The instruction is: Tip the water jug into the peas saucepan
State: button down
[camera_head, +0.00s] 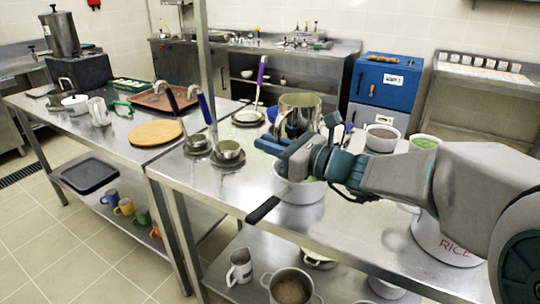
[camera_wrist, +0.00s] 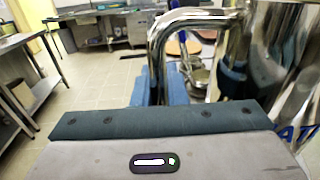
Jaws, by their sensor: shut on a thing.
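My gripper (camera_head: 268,146) is shut on the handle of a shiny steel jug (camera_head: 300,108). In the wrist view the gripper's blue fingers (camera_wrist: 160,88) are at the jug's handle (camera_wrist: 158,40), and part of blue lettering shows on the jug's body (camera_wrist: 285,65). The jug is held in the air, roughly upright; its contents are hidden. Below it on the steel counter stands a white saucepan (camera_head: 303,194) with a black handle towards the front left. A little pale green shows inside it; my gripper and arm hide most of its opening.
Behind my arm stand a pot with dark contents (camera_head: 381,138) and one with bright green contents (camera_head: 425,142). A white pot marked RICE (camera_head: 440,243) is at the right. Ladles in small cups (camera_head: 228,152) stand to the left. A round wooden board (camera_head: 155,132) lies on the left counter.

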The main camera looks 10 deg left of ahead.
aim_at(281, 99)
jog(key=shift+b, duration=0.85)
jog(key=w+d+r+m+p, duration=0.1)
jog(key=m+p, duration=0.4)
jog(key=p, duration=0.5)
jog(key=w+d+r+m+p, duration=0.1)
jog(key=w+r+m+p, duration=0.2)
jog(key=m+p, duration=0.3)
jog(key=w+d+r+m+p, duration=0.1)
jog(key=m+p, duration=0.5)
jog(key=p, duration=0.7)
jog(key=shift+w+d+r+p, duration=0.1)
jog(key=shift+w+r+p, duration=0.25)
jog(key=shift+w+r, duration=0.6)
jog(key=w+d+r+m+p, duration=0.1)
jog(key=w+d+m+p, duration=0.2)
jog(key=w+m+p, duration=0.2)
jog(key=shift+w+d+r+m+p, duration=0.35)
jog(key=shift+w+m, duration=0.35)
jog(key=shift+w, duration=0.7)
jog(key=shift+a+f, duration=0.1)
dwell(1.3)
